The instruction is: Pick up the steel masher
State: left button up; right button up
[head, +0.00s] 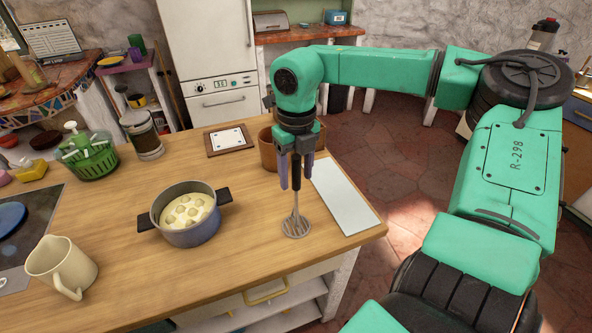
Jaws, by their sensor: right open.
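The steel masher (296,226) stands upright on the wooden counter near its right end, with its wire head down and its dark handle up. My right gripper (296,186) points down over it, fingers open on either side of the handle. The upper end of the handle is hidden by the gripper. My left gripper is not in view.
A blue-grey pot (186,236) with pale chunks in liquid stands left of the masher. A pale board (343,196) lies to its right, and a brown pot (268,150) stands behind. A cream jug (62,264) is at front left. The counter in front is clear.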

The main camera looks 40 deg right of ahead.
grip_shut()
